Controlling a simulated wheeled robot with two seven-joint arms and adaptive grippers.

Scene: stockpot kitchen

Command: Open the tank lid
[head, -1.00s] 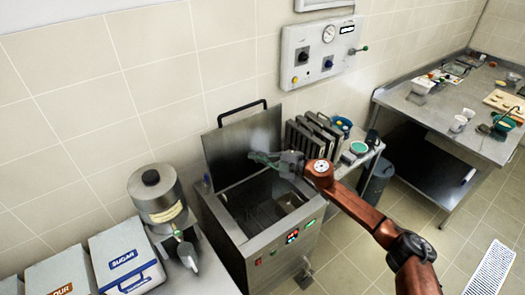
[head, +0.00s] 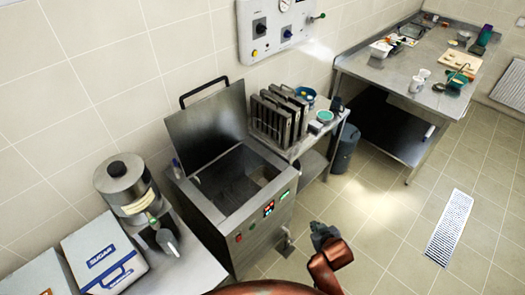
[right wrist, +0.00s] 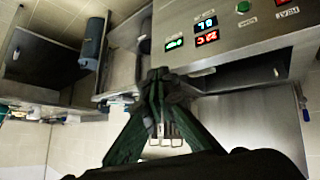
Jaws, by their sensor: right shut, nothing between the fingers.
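The steel tank (head: 240,215) stands in the middle of the head view, its front panel with red and green displays facing me. Its flat lid (head: 208,122), with a black handle (head: 203,90) on its top edge, is raised and leans back toward the wall, so the tank's opening shows. My right gripper (head: 322,234) is to the right of the tank's front, apart from it and from the lid. In the right wrist view its green fingers (right wrist: 158,75) are shut and empty, close by the tank's front panel (right wrist: 225,45). My left gripper is not in view.
A side table with upright dark plates (head: 276,116) stands right of the tank. A grey bin (head: 345,150) is beyond the side table. Open floor lies at right.

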